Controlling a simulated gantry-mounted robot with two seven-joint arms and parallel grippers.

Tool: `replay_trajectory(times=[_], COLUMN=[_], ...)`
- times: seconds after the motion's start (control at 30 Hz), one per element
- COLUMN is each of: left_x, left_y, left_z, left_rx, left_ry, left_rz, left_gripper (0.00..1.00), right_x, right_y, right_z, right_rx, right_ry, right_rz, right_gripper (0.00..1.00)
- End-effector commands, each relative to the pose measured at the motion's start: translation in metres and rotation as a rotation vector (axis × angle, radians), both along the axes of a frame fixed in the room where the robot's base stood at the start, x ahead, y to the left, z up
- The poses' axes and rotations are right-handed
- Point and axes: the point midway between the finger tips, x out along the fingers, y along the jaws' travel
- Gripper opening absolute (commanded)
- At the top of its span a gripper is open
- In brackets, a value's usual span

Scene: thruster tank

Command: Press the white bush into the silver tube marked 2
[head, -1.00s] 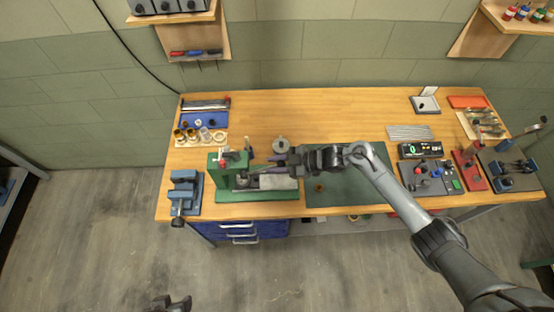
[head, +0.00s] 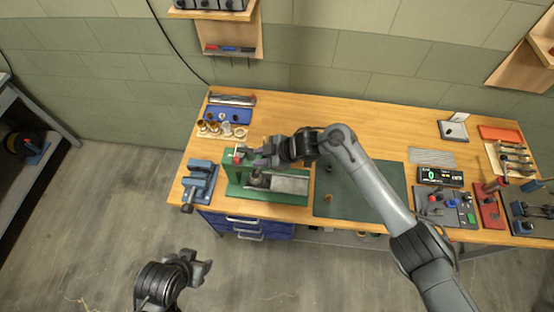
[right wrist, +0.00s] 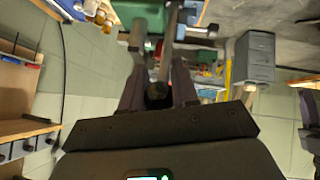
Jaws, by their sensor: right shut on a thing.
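The green press (head: 234,178) stands at the left front of the bench. My right gripper (head: 262,157) is at the top of the press. In the right wrist view, my right gripper (right wrist: 158,96) is shut on a dark round knob (right wrist: 158,90) at the end of a bar, which looks like the press lever. A small rounded part (head: 257,180) sits under the press head; I cannot tell whether it is the bush or the tube. No mark 2 is readable. My left gripper (head: 203,268) hangs in front of the bench, away from everything; its jaw opening is unclear.
A blue vise (head: 199,180) stands left of the press. Behind it are a row of brass and pale rings (head: 222,129) and a blue tray (head: 229,115). A dark green mat (head: 375,190) lies to the right, mostly clear, partly under my right arm.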

Motion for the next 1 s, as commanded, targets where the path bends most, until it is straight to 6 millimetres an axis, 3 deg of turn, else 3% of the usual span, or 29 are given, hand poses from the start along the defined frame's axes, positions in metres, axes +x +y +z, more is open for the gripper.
replay_trajectory(times=[0.3, 0.93, 0.97, 1.0], left_x=[-0.0003, -0.0006, -0.0006, -0.0006], left_y=[-0.0001, 0.0028, 0.0027, 0.0026], left_z=[-0.0015, -0.002, -0.002, -0.002], left_rx=[-0.001, 0.012, 0.011, 0.011], left_ry=[0.0, 0.0, 0.0, 0.0], left_rz=[0.001, -0.008, -0.008, -0.008], left_gripper=[0.52, 0.52, 0.52, 0.52], right_x=[-0.0003, -0.0008, -0.0008, -0.0009], right_y=[0.0119, 0.0109, 0.0108, 0.0107], right_z=[0.0004, -0.0034, -0.0037, -0.0037], right_rx=[0.003, -0.004, -0.004, -0.004], right_ry=[0.004, 0.008, 0.008, 0.008], right_rz=[0.0, -0.002, -0.002, -0.001], right_gripper=[0.0, 0.0, 0.32, 0.38])
